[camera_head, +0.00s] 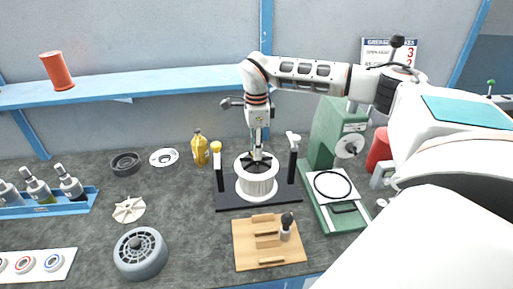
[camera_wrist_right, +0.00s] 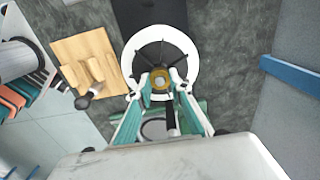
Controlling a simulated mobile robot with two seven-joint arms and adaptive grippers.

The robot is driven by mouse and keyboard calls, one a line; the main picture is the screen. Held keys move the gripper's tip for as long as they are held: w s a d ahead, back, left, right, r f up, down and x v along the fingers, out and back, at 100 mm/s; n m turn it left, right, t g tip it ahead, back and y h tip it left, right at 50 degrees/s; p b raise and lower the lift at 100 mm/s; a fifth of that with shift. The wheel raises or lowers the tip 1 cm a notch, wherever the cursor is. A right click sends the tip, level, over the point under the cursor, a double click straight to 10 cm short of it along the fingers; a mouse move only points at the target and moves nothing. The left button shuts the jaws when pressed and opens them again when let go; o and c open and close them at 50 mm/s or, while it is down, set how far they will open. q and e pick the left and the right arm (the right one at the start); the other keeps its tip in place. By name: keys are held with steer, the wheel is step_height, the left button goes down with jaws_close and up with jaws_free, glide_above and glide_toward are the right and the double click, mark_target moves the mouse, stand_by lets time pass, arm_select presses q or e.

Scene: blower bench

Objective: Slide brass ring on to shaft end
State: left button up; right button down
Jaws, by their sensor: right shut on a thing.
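The white round blower housing (camera_head: 257,184) stands on a black base (camera_head: 228,201) in the middle of the bench. In the right wrist view, its white rim (camera_wrist_right: 188,44) surrounds dark radial vanes. My right gripper (camera_head: 257,155) points down over the housing's centre. In the right wrist view, my right gripper (camera_wrist_right: 161,82) is shut on the brass ring (camera_wrist_right: 155,75), between its fingertips. A pale round spot, apparently the shaft end (camera_wrist_right: 160,83), shows within the ring. I cannot tell whether the ring is around the shaft or just above it. My left gripper is not in view.
Two dark posts flank the housing. A wooden block (camera_head: 243,255) lies in front. A green press (camera_head: 323,135) stands right, a yellow bottle (camera_head: 200,150) behind left. A grey wheel (camera_head: 140,254), a pale impeller (camera_head: 129,209) and a blue tray (camera_head: 84,205) are left.

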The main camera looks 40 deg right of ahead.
steer(key=shift+f, duration=0.1)
steer(key=c, duration=1.8)
jaws_free()
steer(key=shift+o, duration=0.2)
step_height(320, 180, up, 12)
